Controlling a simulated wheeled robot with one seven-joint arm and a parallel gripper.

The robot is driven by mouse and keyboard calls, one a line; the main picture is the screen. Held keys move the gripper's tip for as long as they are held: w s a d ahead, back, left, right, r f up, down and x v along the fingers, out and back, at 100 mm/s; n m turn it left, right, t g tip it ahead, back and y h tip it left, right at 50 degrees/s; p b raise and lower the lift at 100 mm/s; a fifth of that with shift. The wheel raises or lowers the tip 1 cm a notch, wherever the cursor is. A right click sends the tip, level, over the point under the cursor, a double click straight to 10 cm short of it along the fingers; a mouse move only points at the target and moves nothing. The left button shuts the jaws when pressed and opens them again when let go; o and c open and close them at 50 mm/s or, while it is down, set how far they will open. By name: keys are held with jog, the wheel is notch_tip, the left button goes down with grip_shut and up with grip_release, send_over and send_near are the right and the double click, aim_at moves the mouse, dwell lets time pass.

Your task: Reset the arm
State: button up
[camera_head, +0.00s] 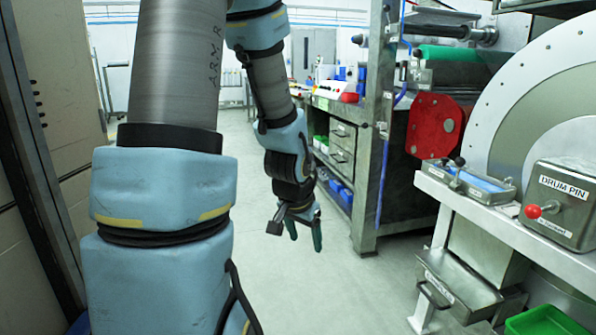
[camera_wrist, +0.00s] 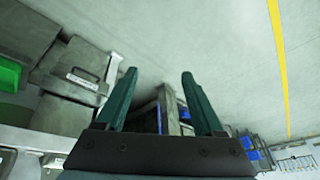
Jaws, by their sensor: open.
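My arm hangs down in the middle of the head view, with blue padded covers on its links. My gripper (camera_head: 304,234) is at its lower end, pointing down over the bare floor. In the wrist view its two dark green fingers (camera_wrist: 162,100) are spread apart with nothing between them. The gripper touches nothing that I can see.
On the right stands a large drum (camera_head: 545,85) beside a grey box labelled DRUM PIN (camera_head: 561,204) with a red knob. Below are a metal drawer (camera_head: 455,283) and a green bin (camera_head: 545,322). A metal workbench (camera_head: 365,205) stands behind. The floor (camera_head: 300,290) around my gripper is clear.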

jog(key=s+a+r+n+g+y+p, duration=0.1)
jog(key=s+a+r+n+g, duration=0.1)
jog(key=s+a+r+n, duration=0.5)
notch_tip(320, 180, up, 17)
jog(key=a+m+p, duration=0.1)
jog(key=p, duration=1.9)
jog(key=shift+s+a+r, duration=0.15)
jog(key=shift+s+r, duration=0.05)
jog(key=shift+s, duration=0.15)
